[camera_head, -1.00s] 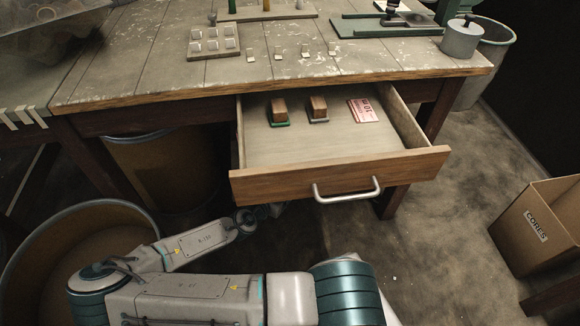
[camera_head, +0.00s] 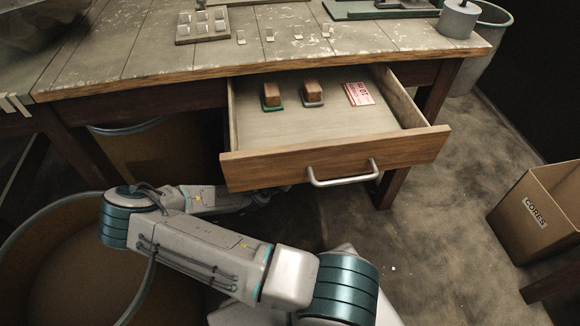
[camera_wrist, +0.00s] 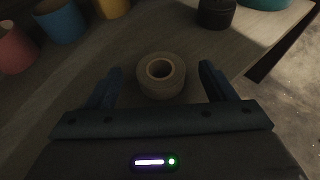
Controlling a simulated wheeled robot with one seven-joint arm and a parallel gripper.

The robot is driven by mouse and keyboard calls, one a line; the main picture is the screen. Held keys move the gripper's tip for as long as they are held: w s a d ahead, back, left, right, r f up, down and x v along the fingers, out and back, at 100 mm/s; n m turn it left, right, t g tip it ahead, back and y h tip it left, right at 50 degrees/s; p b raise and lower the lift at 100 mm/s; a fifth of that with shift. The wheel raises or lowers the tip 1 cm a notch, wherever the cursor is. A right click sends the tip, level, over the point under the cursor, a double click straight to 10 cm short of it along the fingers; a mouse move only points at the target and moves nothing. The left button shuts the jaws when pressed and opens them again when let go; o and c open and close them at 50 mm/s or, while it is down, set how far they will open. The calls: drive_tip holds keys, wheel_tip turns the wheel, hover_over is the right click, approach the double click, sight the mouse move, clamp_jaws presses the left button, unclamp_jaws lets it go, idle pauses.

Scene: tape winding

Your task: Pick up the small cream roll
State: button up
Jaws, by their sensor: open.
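A small roll (camera_wrist: 161,90), dull cream or grey in the dim light, stands on end with its round core hole facing up in the wrist view. My gripper (camera_wrist: 160,67) is open, with one dark finger on each side of the roll. Gaps show between the fingers and the roll, and nothing is held. Whether the fingers are down at the roll's height I cannot tell. In the head view my gripper and this roll are hidden, with my arm reaching in low under the drawer.
In the wrist view, blue (camera_wrist: 60,20), red (camera_wrist: 14,50), yellow (camera_wrist: 113,8) and black (camera_wrist: 216,13) rolls stand behind. The wooden surface (camera_wrist: 120,45) ends at an edge on the right. In the head view the open drawer (camera_head: 330,160) hangs above my arm.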

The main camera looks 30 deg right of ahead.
drive_tip(key=shift+b+x, duration=0.65)
drive_tip(key=shift+x, duration=1.2)
drive_tip(key=c, duration=1.1)
drive_tip(key=shift+o, duration=0.2)
drive_tip(key=shift+r, duration=0.1)
